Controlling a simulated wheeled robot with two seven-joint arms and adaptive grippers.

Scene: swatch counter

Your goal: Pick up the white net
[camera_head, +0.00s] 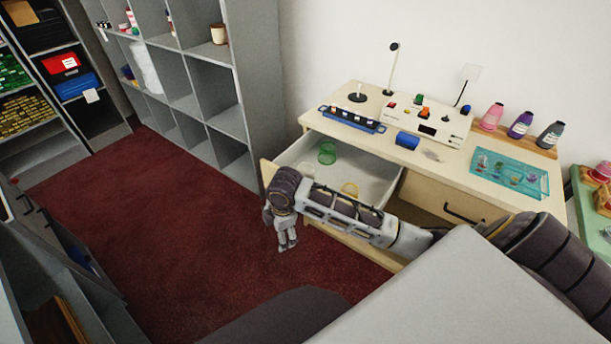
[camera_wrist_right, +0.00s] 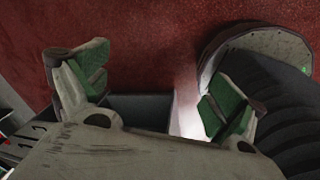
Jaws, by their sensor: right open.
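A pale mesh item (camera_head: 305,169), which looks like the white net, lies in the open drawer (camera_head: 285,157). It is small, and its lower edge is close to or behind my right arm. A green mesh item (camera_head: 327,152) and a yellow one (camera_head: 349,189) lie in the same drawer. My right gripper (camera_head: 287,245) hangs outside the drawer, to its front left, above the red floor. In the right wrist view its green-padded fingers (camera_wrist_right: 155,92) are spread with nothing between them. The net is not seen in that view. My left gripper is not in view.
The desk (camera_head: 460,165) carries a blue rack (camera_head: 352,121), a white device (camera_head: 425,118), several bottles and a teal tray (camera_head: 510,173). Grey shelving (camera_head: 205,85) stands behind the drawer at the left. The red carpet (camera_head: 150,200) is mostly clear.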

